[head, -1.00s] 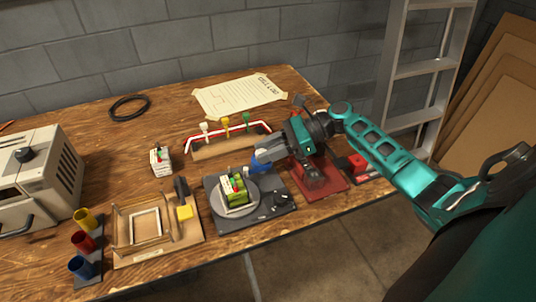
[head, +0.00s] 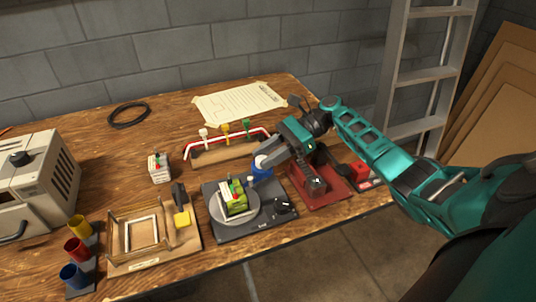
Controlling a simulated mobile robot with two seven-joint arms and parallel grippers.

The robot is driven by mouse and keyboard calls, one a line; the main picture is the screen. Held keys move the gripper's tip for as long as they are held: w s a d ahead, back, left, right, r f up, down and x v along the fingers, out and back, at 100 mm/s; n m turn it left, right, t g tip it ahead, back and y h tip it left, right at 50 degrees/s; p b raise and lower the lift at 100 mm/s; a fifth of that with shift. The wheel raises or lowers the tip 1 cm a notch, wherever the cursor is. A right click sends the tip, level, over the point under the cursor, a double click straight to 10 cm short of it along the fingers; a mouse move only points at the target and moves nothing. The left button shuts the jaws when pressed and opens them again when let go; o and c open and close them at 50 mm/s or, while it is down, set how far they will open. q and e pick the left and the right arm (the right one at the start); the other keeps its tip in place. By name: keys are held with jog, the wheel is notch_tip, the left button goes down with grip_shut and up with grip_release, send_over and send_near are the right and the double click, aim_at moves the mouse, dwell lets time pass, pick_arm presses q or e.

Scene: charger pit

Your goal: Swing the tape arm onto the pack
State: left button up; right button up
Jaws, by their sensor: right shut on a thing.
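The pack (head: 232,202), a small block with green, white and red parts, sits on a round grey turntable (head: 215,209) on a dark plate. My right gripper (head: 268,163) is shut at a blue round piece (head: 262,172), which looks like the outer end of the tape arm. This piece is behind and to the right of the pack, apart from it. The rest of the tape arm is largely hidden by my gripper and wrist. A red base (head: 307,198) with a dark rounded part (head: 315,185) stands right of the turntable. My left gripper is out of view.
A wooden fixture (head: 117,263) with a yellow block lies left of the turntable, beside coloured cups (head: 76,250). A rack with coloured pegs (head: 222,155) stands behind. A small white block (head: 159,168) stands at back left. A grey machine (head: 40,185) fills the left end.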

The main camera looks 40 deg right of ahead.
jog(key=o, duration=1)
jog(key=shift+f, duration=0.1)
jog(key=shift+o, duration=0.2)
jog(key=shift+d, duration=0.1)
jog(key=v, duration=1.2)
jog(key=shift+d+r+b, duration=0.25)
jog(key=shift+d+b, duration=0.05)
jog(key=shift+b, duration=0.05)
